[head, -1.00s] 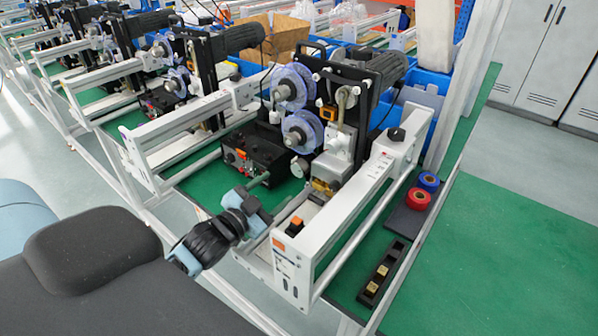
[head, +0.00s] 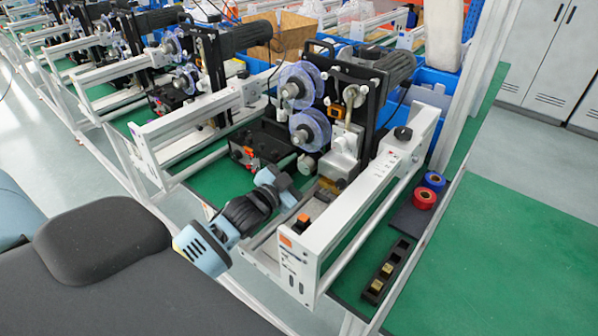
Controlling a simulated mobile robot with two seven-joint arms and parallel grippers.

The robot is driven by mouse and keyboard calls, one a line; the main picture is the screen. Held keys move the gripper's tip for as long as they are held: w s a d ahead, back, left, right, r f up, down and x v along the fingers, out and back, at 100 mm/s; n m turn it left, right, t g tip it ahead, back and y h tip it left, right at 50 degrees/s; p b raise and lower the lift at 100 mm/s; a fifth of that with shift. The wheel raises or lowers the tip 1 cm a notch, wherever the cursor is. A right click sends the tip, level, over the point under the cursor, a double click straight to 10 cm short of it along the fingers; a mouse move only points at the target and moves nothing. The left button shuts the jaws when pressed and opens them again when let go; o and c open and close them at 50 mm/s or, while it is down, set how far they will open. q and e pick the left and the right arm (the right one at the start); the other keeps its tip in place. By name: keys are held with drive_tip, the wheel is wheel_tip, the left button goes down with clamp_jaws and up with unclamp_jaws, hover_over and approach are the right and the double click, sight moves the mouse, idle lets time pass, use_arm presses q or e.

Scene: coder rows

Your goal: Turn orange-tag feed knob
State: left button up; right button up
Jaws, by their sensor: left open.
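The nearest coder unit has a black control box (head: 262,143) with small orange and red parts on its front. A pale round knob (head: 306,164) sits at the right of this box. An orange tag (head: 285,241) is on the front end of the white frame (head: 345,215), and an orange-topped block (head: 301,221) is just behind it. I cannot tell which knob the orange tag marks. My left gripper (head: 287,178) is open, in front of the box and just left of and below the pale knob. Its fingertips are small and partly hidden. My right gripper is not in view.
Clear blue reels (head: 301,84) stand above the box. A black knob (head: 402,133) tops the frame's right post. More units line the left.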

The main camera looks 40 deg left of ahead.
use_arm(q)
drive_tip(key=c, duration=1)
drive_tip(key=shift+o, duration=0.2)
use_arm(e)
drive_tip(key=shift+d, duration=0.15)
use_arm(q)
drive_tip(key=shift+m, duration=0.4)
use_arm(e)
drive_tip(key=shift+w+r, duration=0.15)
